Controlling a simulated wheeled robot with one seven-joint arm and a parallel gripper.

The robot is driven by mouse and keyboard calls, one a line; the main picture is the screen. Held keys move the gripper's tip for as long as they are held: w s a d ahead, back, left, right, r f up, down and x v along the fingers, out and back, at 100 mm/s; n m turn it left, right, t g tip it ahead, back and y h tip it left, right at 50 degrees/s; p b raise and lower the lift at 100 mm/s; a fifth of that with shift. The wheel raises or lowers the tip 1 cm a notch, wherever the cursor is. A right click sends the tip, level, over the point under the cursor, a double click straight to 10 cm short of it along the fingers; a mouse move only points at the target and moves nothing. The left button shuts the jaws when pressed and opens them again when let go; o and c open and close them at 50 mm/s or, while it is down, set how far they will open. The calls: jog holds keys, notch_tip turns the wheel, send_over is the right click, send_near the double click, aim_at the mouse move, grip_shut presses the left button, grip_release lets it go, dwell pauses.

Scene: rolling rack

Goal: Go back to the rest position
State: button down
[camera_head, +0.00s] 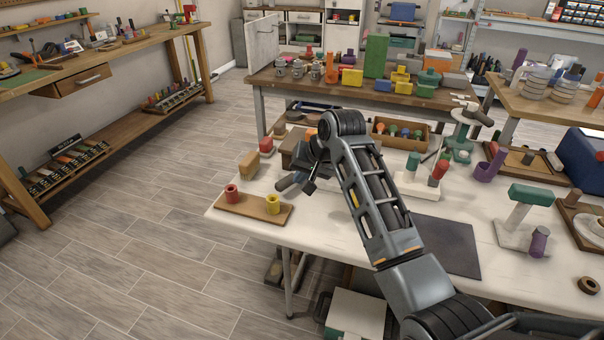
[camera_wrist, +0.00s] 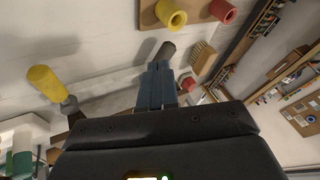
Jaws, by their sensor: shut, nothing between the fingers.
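My arm reaches over the white table (camera_head: 330,222) in the head view, with my gripper (camera_head: 306,186) low over its left part. In the wrist view my gripper (camera_wrist: 157,75) has its fingers together, with nothing between them. A wooden board (camera_head: 236,206) with a red hollow cylinder (camera_head: 232,193) and a yellow hollow cylinder (camera_head: 272,203) lies at the table's left corner. Both cylinders also show at the top of the wrist view. A grey cylinder (camera_wrist: 165,51) shows just beyond the fingertips, apart from the board; I cannot tell whether they touch it.
A yellow piece (camera_wrist: 44,82) lies left of the fingers; my arm partly hides that area in the head view. A dark mat (camera_head: 446,246) and a green-topped stand (camera_head: 520,212) are to the right. A wooden bench (camera_head: 268,76) stands behind. The floor (camera_head: 130,235) at left is clear.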

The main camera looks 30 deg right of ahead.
jog(key=shift+s+a+r, duration=0.15)
jog(key=shift+s+r, duration=0.2)
jog(key=shift+r, duration=0.25)
